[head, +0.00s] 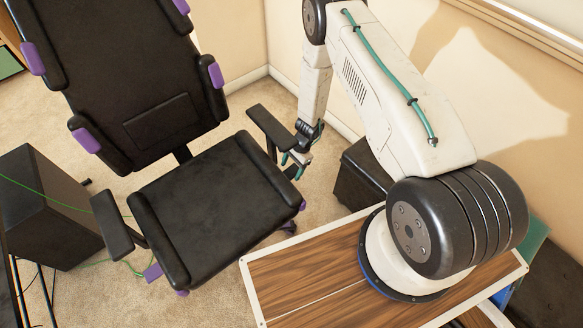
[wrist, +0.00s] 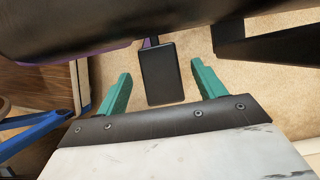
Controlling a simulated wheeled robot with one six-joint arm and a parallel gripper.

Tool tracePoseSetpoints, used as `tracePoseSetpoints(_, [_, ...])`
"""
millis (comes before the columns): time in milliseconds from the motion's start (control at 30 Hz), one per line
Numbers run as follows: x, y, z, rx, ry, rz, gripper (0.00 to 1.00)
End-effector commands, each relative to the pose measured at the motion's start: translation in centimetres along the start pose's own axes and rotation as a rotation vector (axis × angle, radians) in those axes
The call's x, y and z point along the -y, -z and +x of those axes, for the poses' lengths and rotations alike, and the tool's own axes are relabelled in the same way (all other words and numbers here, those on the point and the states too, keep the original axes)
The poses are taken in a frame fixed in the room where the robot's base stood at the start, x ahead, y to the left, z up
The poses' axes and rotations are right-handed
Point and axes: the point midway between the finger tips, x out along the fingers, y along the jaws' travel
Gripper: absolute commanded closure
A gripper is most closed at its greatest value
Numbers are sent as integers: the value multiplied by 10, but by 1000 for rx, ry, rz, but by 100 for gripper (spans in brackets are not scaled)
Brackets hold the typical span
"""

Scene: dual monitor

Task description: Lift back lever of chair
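The black office chair (head: 212,205) with purple accents stands left of my arm in the head view. My gripper (head: 296,164) is beside the chair's right side, by the armrest, and its green fingers show there. In the wrist view, my gripper (wrist: 162,74) is open. A flat black lever paddle (wrist: 160,76) on a purple stem sticks out from under the chair's dark edge (wrist: 110,25) and appears between the two fingers, with a gap on each side. I cannot tell its depth relative to the fingertips. The lever is not discernible in the head view.
The right armrest (head: 270,132) is close to my gripper. A dark box-shaped bin (head: 360,183) stands against the wall behind my arm. A black computer case (head: 45,205) with a green cable is at the left. Carpet is free between chair and wall.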

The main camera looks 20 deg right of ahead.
Motion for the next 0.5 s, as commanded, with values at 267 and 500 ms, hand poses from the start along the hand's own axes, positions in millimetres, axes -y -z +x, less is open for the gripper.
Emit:
tracePoseSetpoints(267, [0,9,11,-1,0,1,31])
tracePoseSetpoints(500, [-1,28,40,-1,-1,1,31])
